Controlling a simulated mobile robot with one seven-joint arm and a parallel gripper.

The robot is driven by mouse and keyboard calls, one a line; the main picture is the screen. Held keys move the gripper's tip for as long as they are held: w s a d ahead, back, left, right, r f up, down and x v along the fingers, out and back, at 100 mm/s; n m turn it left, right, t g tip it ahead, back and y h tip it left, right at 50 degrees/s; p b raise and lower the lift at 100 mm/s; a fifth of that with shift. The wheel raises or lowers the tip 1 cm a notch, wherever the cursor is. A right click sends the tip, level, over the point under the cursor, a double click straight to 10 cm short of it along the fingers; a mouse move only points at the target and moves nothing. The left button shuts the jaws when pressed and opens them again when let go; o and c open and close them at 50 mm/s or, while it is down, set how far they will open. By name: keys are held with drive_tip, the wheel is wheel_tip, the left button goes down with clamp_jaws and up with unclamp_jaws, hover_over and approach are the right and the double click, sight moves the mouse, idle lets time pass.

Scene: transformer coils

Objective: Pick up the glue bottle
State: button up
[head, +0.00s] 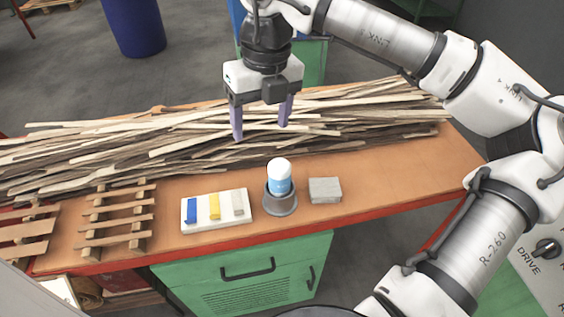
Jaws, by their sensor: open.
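The glue bottle (279,176) is a small bottle with a white rounded top and a blue band. It stands upright in a round grey holder (281,203) on the workbench, and its lower part is hidden inside the holder. My gripper (261,130) points down with its two purple fingers spread apart. It is open and empty. In the head view its fingertips are above the bottle in the picture, over the wooden strips, and apart from the bottle.
On the orange bench top (375,188), a white tray (217,225) with blue, yellow and grey pieces lies left of the holder. A grey block (324,190) lies right. A long pile of wooden strips (170,140) covers the back. Wooden racks (117,217) stand at left.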

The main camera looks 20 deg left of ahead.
drive_tip(key=w+d+m+h, duration=0.1)
drive_tip(key=w+d, duration=0.2)
drive_tip(key=p, duration=0.1)
hover_over(280, 165)
drive_tip(key=shift+t, duration=0.3)
wheel_tip(280, 165, down, 7)
drive_tip(key=shift+w+d+f, duration=0.1)
drive_tip(key=shift+w+d, duration=0.05)
drive_tip(key=shift+a+f+p, duration=0.2)
drive_tip(key=shift+f+p, duration=0.7)
drive_tip(key=shift+f, duration=2.15)
drive_tip(key=c, duration=1.1)
drive_tip(key=shift+r, duration=0.1)
